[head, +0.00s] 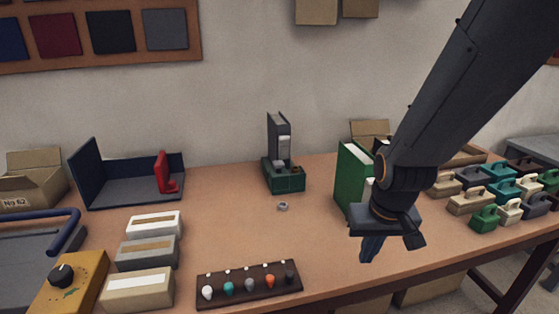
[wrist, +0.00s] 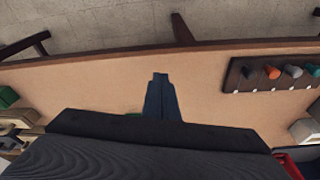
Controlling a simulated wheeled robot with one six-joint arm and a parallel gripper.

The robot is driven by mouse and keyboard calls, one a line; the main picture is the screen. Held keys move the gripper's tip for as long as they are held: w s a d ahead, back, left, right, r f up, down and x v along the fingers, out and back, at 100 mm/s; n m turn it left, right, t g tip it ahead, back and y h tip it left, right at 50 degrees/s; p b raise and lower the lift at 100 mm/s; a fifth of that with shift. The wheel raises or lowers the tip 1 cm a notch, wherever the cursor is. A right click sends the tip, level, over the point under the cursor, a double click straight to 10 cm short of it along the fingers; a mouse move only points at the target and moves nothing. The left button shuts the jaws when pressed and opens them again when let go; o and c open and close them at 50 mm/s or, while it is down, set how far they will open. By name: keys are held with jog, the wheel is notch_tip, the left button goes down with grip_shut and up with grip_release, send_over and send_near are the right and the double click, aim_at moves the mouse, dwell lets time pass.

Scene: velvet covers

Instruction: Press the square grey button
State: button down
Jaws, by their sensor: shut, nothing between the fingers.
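I cannot clearly make out a square grey button in either view. A green-based device (head: 284,178) with a tall grey block (head: 278,132) stands at the back middle of the table, with small grey and orange parts on top too small to tell apart. A dark strip (head: 235,297) with several coloured knobs, one of them grey (head: 249,284), lies at the front; the strip also shows in the wrist view (wrist: 250,87). My gripper (head: 369,255) is shut and empty above the table, right of both; its closed fingers show in the wrist view (wrist: 160,78).
A green binder (head: 352,180) stands behind my gripper. Several small cases (head: 483,218) fill the right end. Boxes (head: 145,252) and a yellow control box with a black knob (head: 75,279) stand at left. A small ring (head: 282,206) lies mid-table.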

jog(key=w+a+r+n+t+y+p, duration=0.1)
jog(key=w+a+r+t, duration=0.2)
jog(key=w+a, duration=0.3)
jog(key=w+a+r+t+y+p, duration=0.1)
jog(key=w+a+r+t, duration=0.3)
jog(key=w, duration=0.7)
jog(key=w+a+r+n+t+y+p, duration=0.1)
jog(key=w+a+r+t+y+p, duration=0.1)
jog(key=w+a+t, duration=0.3)
jog(key=w+a+r, duration=0.1)
jog(key=w+a, duration=0.2)
jog(key=w, duration=0.1)
jog(key=shift+a+r+n, duration=0.2)
jog(key=shift+r+n, duration=0.1)
jog(key=shift+w, duration=0.2)
jog(key=p, duration=0.3)
send_over(278, 165)
jog(key=s, duration=0.2)
notch_tip(278, 165, down, 2)
jog(key=shift+w+d+f+p, duration=0.1)
jog(key=shift+w+f+p, duration=0.05)
jog(key=shift+f, duration=0.6)
jog(key=shift+w+d+f+p, duration=0.1)
jog(key=shift+d+f+p, duration=0.05)
jog(key=shift+f, duration=0.55)
jog(key=shift+w+d+f+p, duration=0.1)
jog(key=shift+w+f+p, duration=0.05)
jog(key=shift+f, duration=0.6)
jog(key=shift+f, duration=0.15)
